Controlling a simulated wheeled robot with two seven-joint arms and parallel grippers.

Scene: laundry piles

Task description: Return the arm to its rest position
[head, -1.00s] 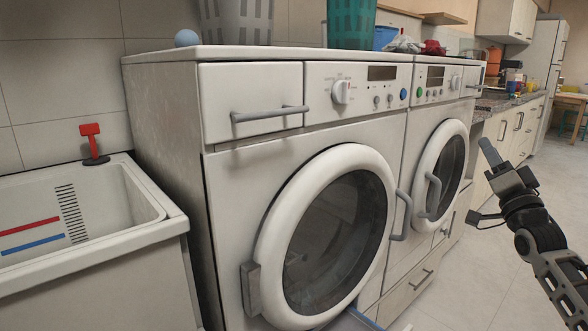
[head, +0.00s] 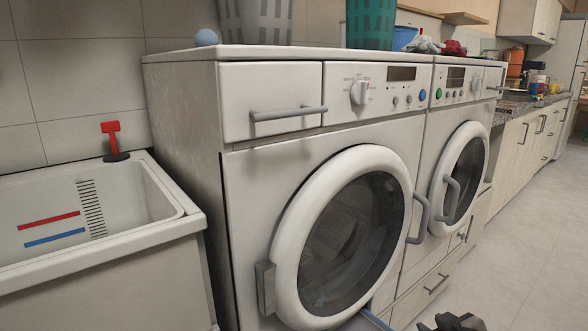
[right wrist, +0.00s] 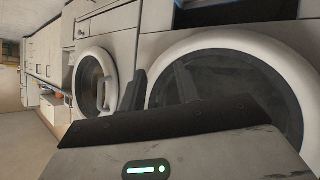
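My right gripper (right wrist: 160,76) shows in the right wrist view with its two dark fingers apart and nothing between them. It points toward the fronts of the two white machines, whose round doors lie ahead of it. In the head view only a small dark piece of my right arm or gripper (head: 455,322) shows at the bottom edge, low in front of the machines; its fingers cannot be made out there. My left gripper is not in view.
The nearer washing machine (head: 245,190) and the farther machine (head: 474,112) stand side by side, round doors shut. A blue-edged drawer or tray (head: 362,321) sticks out below the nearer door. A sink (head: 110,255) stands left. The tiled floor (head: 530,260) at right is clear.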

